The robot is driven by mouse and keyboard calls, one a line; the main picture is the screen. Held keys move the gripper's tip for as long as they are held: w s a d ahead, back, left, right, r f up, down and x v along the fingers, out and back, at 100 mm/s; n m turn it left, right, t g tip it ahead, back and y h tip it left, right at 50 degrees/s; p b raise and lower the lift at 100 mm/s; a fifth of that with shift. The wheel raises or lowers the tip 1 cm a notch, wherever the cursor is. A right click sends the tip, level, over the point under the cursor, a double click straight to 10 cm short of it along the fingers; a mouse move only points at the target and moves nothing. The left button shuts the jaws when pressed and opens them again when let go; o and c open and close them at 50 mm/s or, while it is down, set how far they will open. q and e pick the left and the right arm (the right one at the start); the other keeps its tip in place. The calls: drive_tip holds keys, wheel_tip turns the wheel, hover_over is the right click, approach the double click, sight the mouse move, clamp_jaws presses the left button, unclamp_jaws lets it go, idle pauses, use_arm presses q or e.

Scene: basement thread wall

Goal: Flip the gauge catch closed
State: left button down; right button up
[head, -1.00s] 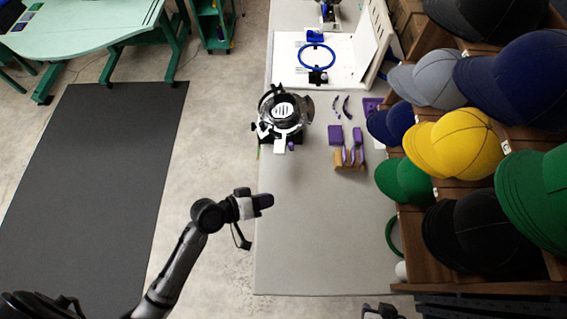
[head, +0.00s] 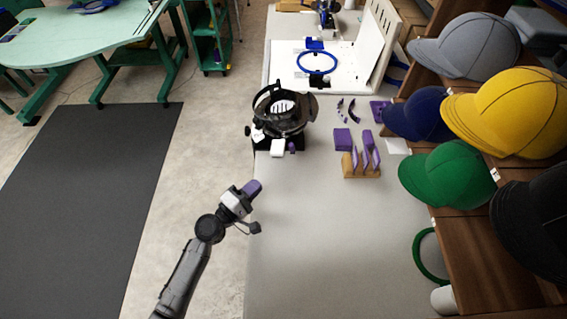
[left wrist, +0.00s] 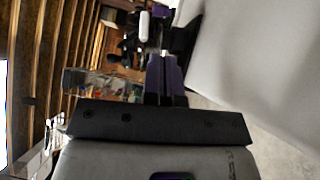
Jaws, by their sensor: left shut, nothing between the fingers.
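A black ring-shaped device (head: 285,112), which looks like the gauge, stands at the left edge of the grey table, with a white block (head: 278,148) and a small purple piece (head: 292,146) at its front. Which part is the catch, and whether it is open, is too small to tell. My left gripper (head: 252,187) has purple fingers, shut and empty. It is just off the table's left edge, nearer to me than the device and apart from it. In the left wrist view its fingers (left wrist: 166,80) are together. My right gripper is not in view.
A wooden block with purple pieces (head: 361,171) stands right of the device. A white board with a blue hoop (head: 317,62) is farther back. Caps on wooden shelves (head: 510,115) line the right side. The near part of the table (head: 330,240) is clear.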

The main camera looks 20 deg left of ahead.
sight(290, 150)
use_arm(q)
drive_tip(key=shift+w+a+f+n, duration=0.15)
drive_tip(key=shift+a+f+n, duration=0.1)
drive_tip(key=shift+f+n, duration=0.1)
drive_tip(key=shift+w, duration=0.1)
drive_tip(key=x, duration=1.3)
drive_tip(key=shift+w+r+b, duration=0.15)
drive_tip(key=shift+w+b, duration=0.25)
drive_tip(key=shift+r+y, duration=0.1)
drive_tip(key=shift+y, duration=0.2)
